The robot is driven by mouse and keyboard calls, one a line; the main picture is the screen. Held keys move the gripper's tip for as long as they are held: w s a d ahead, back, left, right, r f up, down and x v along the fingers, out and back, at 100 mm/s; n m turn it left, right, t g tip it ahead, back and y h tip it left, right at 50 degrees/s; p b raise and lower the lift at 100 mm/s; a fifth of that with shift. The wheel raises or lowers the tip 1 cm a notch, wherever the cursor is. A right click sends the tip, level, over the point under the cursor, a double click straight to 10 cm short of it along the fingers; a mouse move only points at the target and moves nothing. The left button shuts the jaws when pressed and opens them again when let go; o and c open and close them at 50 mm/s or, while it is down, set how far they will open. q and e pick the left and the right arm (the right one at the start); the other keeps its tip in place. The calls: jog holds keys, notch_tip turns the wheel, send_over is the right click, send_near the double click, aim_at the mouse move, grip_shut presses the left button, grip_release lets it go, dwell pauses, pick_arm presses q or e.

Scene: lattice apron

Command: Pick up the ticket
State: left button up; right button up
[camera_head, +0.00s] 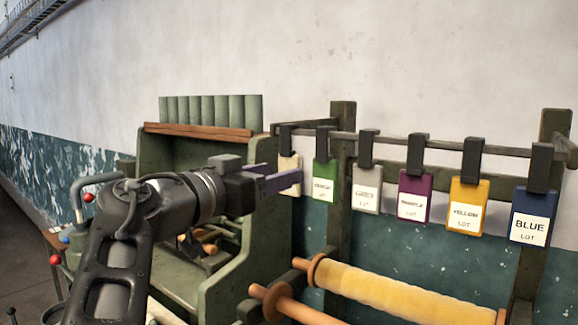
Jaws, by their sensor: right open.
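Several coloured lot tickets hang from black clips on a rail. From left to right they are a cream ticket (289,165), a green ticket (324,181), a grey ticket (367,190), a purple ticket (414,196), a yellow ticket (467,207) and a blue ticket (530,217). My right gripper (284,180) is open, with its fingers at the cream ticket and covering part of its lower half. I cannot tell whether they touch it or straddle it. The cream ticket's label is not readable. My left gripper is out of view.
The rail (440,143) sits on a green wooden frame (342,115). A roll of yellow material (400,293) lies below the tickets. A green cabinet (160,150) with a wooden ledge stands behind my arm. Red and blue knobs show at lower left.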

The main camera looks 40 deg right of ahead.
aim_at(287, 163)
jog(key=p+x, duration=0.1)
jog(key=x, duration=0.3)
jog(key=shift+d, duration=0.1)
dwell(0.4)
jog(key=c, duration=1.1)
jog(key=shift+r, duration=0.1)
jog(key=shift+r, duration=0.45)
jog(key=shift+a+r, duration=0.15)
jog(key=shift+a, duration=0.15)
jog(key=b+v, duration=0.3)
jog(key=v, duration=1.4)
jog(key=shift+s+a+b, duration=0.1)
jog(key=shift+a+b, duration=0.2)
jog(key=shift+b, duration=0.05)
